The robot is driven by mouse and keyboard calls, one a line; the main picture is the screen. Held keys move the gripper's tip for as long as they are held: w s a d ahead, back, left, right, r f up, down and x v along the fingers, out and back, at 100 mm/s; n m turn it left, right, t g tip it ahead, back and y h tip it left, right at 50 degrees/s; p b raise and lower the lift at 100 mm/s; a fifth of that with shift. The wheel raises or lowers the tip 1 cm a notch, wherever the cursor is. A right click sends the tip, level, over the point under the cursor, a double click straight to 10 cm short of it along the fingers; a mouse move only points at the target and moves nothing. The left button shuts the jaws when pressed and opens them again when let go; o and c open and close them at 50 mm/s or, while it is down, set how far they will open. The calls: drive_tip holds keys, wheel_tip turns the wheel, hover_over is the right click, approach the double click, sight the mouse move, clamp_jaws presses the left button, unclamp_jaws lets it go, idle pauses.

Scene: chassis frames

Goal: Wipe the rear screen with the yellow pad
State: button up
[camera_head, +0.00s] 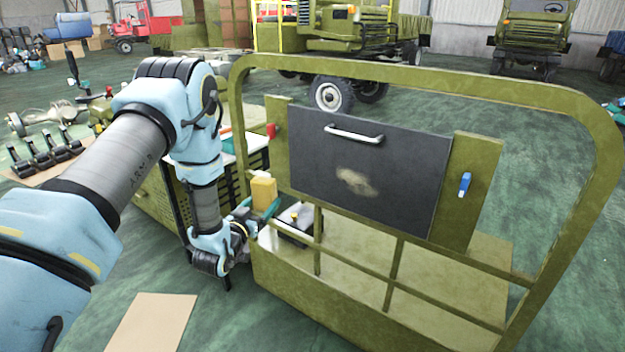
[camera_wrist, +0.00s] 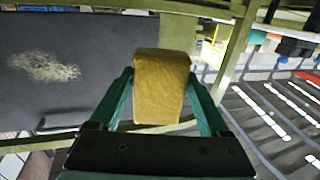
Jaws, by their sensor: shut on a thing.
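My gripper (camera_head: 262,208) is shut on the yellow pad (camera_head: 263,192), with its two teal fingers on either side of the pad. In the wrist view the pad (camera_wrist: 161,85) stands between the fingertips. The rear screen is a dark grey panel (camera_head: 310,165) with a white handle (camera_head: 353,134), set in an olive frame. A pale tan smudge (camera_head: 357,182) lies near its middle; the smudge (camera_wrist: 44,67) also shows at left in the wrist view. The pad is beside the panel's lower left, apart from the smudge. Whether it touches the frame cannot be told.
The olive tube frame (camera_head: 240,120) surrounds the panel, with crossbars below it. A red clip (camera_head: 271,131) and a blue clip (camera_head: 464,184) sit on its side plates. A cabinet (camera_head: 160,195) stands behind my arm. A cardboard sheet (camera_head: 150,322) lies on the floor.

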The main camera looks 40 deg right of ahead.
sight(337, 182)
drive_tip(key=s+d+r+m+g+h+p, duration=0.25)
drive_tip(key=s+d+g+p, duration=0.2)
drive_tip(key=s+d, duration=0.55)
drive_tip(key=shift+m+y, duration=0.25)
drive_tip(key=shift+m, duration=0.1)
drive_tip(key=shift+s+b+x, duration=0.25)
drive_tip(key=shift+b+x, duration=0.15)
drive_tip(key=shift+x, duration=0.8)
drive_tip(key=shift+s+b+x, duration=0.25)
drive_tip(key=shift+b+x, duration=0.1)
drive_tip(key=shift+x, duration=0.85)
drive_tip(key=shift+d+r, duration=0.15)
drive_tip(key=shift+b+x, duration=0.6)
drive_tip(key=shift+x, duration=0.35)
